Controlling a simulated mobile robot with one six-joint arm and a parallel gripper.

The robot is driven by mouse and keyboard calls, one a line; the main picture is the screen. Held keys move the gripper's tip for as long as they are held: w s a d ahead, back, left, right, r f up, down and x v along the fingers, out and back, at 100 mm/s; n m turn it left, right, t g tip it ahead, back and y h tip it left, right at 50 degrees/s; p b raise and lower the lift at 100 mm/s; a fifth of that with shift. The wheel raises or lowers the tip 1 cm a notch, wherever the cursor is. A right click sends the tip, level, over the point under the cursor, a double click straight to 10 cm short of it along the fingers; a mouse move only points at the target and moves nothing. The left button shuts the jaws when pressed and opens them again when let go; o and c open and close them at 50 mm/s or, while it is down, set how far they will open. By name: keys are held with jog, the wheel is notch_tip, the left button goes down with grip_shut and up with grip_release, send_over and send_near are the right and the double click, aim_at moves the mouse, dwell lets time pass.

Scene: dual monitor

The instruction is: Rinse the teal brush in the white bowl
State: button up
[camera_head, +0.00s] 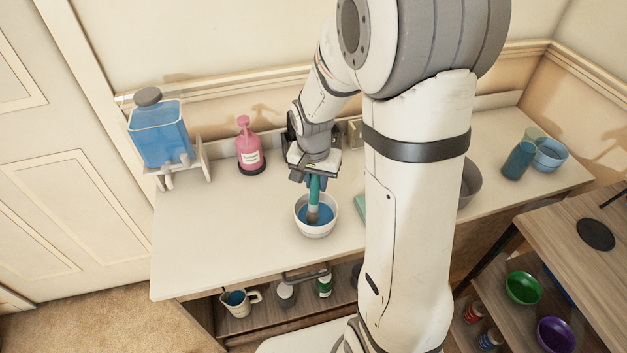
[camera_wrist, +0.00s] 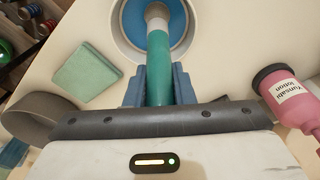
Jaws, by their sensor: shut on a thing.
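My gripper (camera_head: 316,178) is shut on the teal brush (camera_head: 314,191) and holds it upright, bristles down. The white bowl (camera_head: 301,226) stands on the counter below and holds blue liquid. The brush's lower end is inside the bowl, at or in the liquid; its very tip is hard to make out. In the wrist view the blue fingers (camera_wrist: 158,88) clasp the teal brush handle (camera_wrist: 158,62), and the brush head points into the white bowl (camera_wrist: 118,38).
A pink lotion bottle (camera_head: 249,150) and a blue dispenser (camera_head: 160,135) stand left of the bowl. A green sponge or cloth (camera_wrist: 87,75) lies beside it. A grey bowl (camera_head: 470,183) and a blue cup (camera_head: 519,160) stand right. The counter's front left (camera_head: 210,250) is clear.

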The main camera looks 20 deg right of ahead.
jog(key=shift+w+d, duration=0.35)
jog(key=shift+d, duration=0.2)
jog(key=shift+r+p, duration=2.9)
jog(key=shift+r, duration=1.3)
jog(key=shift+r+p, duration=1)
jog(key=shift+r, duration=0.5)
